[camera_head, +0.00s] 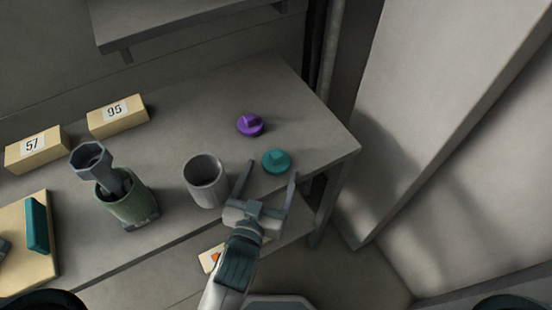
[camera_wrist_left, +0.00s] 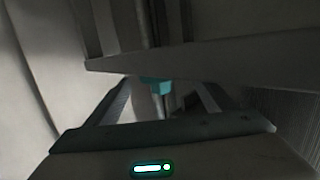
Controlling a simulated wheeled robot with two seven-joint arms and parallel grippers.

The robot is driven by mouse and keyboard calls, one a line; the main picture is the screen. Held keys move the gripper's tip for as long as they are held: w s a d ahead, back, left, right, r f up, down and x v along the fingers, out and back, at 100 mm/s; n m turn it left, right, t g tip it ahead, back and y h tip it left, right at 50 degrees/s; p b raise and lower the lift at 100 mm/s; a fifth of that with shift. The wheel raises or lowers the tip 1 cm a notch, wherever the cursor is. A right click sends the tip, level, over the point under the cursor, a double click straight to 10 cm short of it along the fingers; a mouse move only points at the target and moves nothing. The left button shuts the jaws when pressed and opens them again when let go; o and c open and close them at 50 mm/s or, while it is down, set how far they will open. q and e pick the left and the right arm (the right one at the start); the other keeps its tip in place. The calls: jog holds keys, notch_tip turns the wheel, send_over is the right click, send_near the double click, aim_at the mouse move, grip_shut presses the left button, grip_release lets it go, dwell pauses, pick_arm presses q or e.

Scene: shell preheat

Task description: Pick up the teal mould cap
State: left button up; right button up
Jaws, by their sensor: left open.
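The teal mould cap (camera_head: 275,161), a round disc with a raised grip, lies on the table near its right front corner. My left gripper (camera_head: 270,174) is open and empty at the table's front edge. In the head view its two fingers point toward the cap, one to each side of it; the height between them is hard to judge. In the left wrist view a small teal patch (camera_wrist_left: 157,86), likely the cap, shows between the open fingers, partly cut off by a grey edge. My right gripper is not in view.
A purple cap (camera_head: 250,125) lies behind the teal one. A grey cup (camera_head: 206,182) stands left of my gripper. A green container (camera_head: 124,203) holds a grey tool (camera_head: 92,158). Blocks marked 95 (camera_head: 118,117) and 57 (camera_head: 36,149) stand farther left. The table's right corner is clear.

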aim_at(274, 166)
pick_arm(q)
jog(key=shift+w+d+r, duration=0.15)
jog(key=shift+w, duration=0.25)
jog(key=p+x, duration=0.2)
jog(key=x, duration=0.1)
jog(key=shift+r, duration=0.1)
jog(key=shift+w+d, duration=0.2)
jog(key=shift+w, duration=0.35)
jog(key=shift+f, duration=0.2)
jog(key=c, duration=1.1)
